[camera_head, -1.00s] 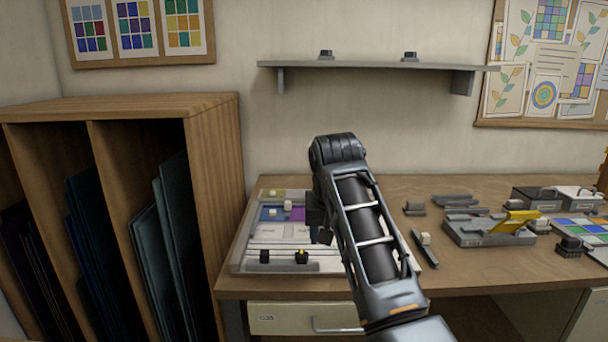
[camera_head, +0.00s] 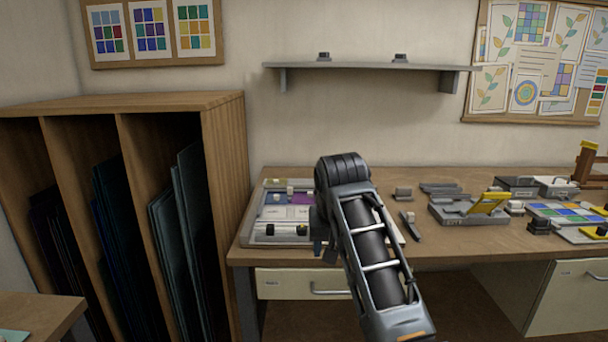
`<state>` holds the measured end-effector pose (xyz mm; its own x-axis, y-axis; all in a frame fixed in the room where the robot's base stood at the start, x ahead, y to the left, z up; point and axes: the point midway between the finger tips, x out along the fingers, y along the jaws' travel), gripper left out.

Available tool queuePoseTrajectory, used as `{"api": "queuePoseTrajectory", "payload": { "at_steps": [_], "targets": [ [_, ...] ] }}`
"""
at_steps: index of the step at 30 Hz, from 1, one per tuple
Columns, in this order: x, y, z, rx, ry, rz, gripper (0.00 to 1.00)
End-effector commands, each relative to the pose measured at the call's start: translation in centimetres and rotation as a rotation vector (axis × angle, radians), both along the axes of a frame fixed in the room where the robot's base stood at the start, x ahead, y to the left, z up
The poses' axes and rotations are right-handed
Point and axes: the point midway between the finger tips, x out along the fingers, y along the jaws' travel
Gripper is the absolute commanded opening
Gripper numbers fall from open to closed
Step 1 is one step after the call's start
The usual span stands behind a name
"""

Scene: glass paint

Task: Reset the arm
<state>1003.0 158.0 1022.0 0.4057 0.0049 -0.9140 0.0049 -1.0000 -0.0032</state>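My arm rises from the bottom of the head view, in front of the workbench (camera_head: 445,248). Its upper joint stands just right of the white glass-paint board. My gripper (camera_head: 325,250) is mostly hidden behind the arm; only dark parts show at the arm's left side, near the board's right edge. I cannot tell whether its fingers are open or shut, or whether they hold anything.
The board (camera_head: 250,238) carries colored panels and small knobs. To the right are a grey fixture with a yellow lever (camera_head: 490,203) and a colored tile tray (camera_head: 538,209). A wooden rack (camera_head: 228,150) of glass sheets stands left. A shelf (camera_head: 370,67) hangs above.

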Motion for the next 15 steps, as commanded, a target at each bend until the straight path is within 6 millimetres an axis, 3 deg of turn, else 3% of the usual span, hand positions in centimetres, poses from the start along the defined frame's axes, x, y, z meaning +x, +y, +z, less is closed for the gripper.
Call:
{"api": "queuePoseTrajectory", "payload": {
  "at_steps": [8,15],
  "targets": [
    [-1.5,-1.3,-4.8,0.004,-0.04,0.005,0.49],
    [-4.5,-3.3,-11.0,0.011,-0.103,0.015,0.49]
  ]
}}
